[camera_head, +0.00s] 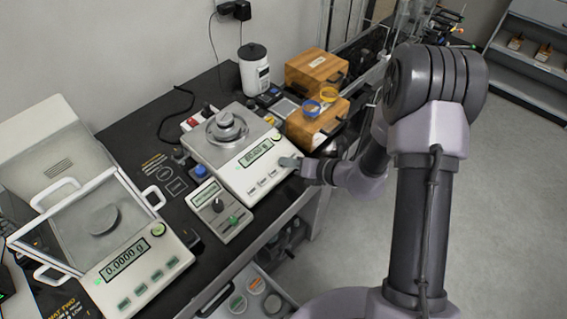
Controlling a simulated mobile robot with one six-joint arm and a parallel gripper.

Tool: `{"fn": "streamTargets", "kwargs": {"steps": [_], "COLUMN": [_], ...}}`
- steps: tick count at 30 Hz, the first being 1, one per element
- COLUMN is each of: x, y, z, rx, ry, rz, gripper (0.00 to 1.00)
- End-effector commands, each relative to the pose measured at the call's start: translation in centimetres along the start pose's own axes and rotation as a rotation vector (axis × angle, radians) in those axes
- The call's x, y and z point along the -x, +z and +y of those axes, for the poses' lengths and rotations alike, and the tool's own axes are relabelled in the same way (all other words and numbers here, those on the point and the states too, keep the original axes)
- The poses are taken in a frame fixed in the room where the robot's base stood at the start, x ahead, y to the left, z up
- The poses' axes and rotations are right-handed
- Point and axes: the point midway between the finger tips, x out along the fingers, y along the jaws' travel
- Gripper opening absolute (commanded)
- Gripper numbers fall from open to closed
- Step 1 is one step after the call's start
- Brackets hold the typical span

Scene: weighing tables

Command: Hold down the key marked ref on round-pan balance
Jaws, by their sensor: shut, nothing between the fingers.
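The round-pan balance (213,153) stands in the middle of the black table, white, with a weight (226,121) on its round pan. Its lit display (257,153) shows digits too small to read surely. A row of small keys (263,184) lies along its front, below the display; their marks cannot be read, so I cannot tell which is ref. My gripper (287,161) is shut and empty at the balance's front right corner, near the right end of the display panel. I cannot tell whether its tip touches the housing. My wrist hides nearby table.
A second balance (143,272) with a glass shield stands at the left, reading 0.0000 g. A small control box (219,208) sits before the round-pan balance. Wooden boxes (316,125), a white jar (254,72) and coloured rings are behind. An open drawer (247,299) is below.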

Motion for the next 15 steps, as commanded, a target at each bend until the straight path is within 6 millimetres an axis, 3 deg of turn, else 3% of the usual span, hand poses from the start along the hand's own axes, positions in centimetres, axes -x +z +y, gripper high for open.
{"fn": "streamTargets", "kwargs": {"steps": [15], "x": [1.1], "y": [0.8], "z": [0.9], "rx": [0.000], "ry": [0.000], "rz": [0.001], "gripper": [0.00]}}
